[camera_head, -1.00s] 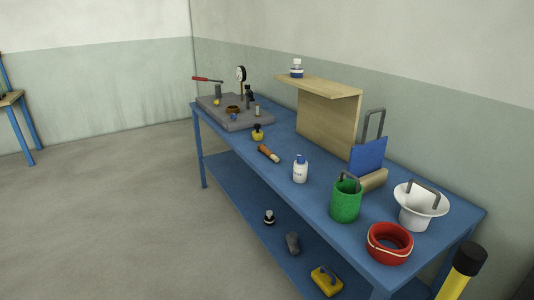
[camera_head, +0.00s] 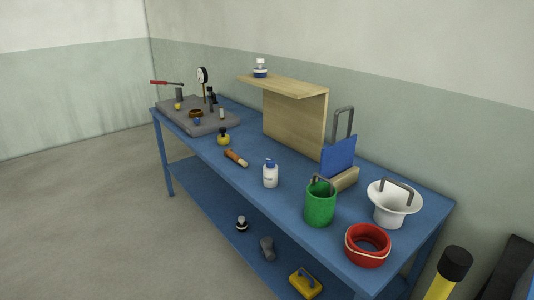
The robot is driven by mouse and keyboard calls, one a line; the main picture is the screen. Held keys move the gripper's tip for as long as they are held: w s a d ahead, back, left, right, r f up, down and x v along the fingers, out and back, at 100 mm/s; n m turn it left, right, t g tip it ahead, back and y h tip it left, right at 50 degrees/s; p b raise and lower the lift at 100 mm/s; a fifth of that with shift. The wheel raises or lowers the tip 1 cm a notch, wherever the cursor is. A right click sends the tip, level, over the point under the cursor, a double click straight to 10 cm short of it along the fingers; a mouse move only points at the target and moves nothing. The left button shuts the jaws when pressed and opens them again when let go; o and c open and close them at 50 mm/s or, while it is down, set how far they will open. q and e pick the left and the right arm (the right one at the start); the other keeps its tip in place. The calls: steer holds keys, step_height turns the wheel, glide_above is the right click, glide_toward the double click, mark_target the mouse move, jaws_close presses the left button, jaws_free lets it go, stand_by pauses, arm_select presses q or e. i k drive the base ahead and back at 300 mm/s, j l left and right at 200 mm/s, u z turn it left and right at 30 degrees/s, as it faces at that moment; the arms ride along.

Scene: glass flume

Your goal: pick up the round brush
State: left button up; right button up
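A short brown-handled piece with a pale tip, which looks like the round brush (camera_head: 236,158), lies on its side on the blue table (camera_head: 205,149). It is near the table's front edge, between a small yellow bottle with a dark top (camera_head: 223,138) and a white bottle with a blue cap (camera_head: 270,174). Nothing covers it. Neither of my grippers shows in the head view.
A wooden shelf (camera_head: 295,115) stands behind. A grey plate (camera_head: 197,118) holds gauge parts. A yellow post with a black top (camera_head: 455,266) stands at right.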

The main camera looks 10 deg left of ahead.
mark_target(228, 152)
steer(key=i+j+z, duration=0.25)
steer(key=j, duration=0.35)
steer(key=i+j+z, duration=0.1)
steer(key=i+j, duration=0.15)
steer(key=i+j+z, duration=0.1)
steer(key=j, duration=0.35)
steer(key=i+j+z, duration=0.15)
steer(key=j, duration=0.2)
steer(key=i+j+z, duration=0.1)
steer(key=j, duration=0.25)
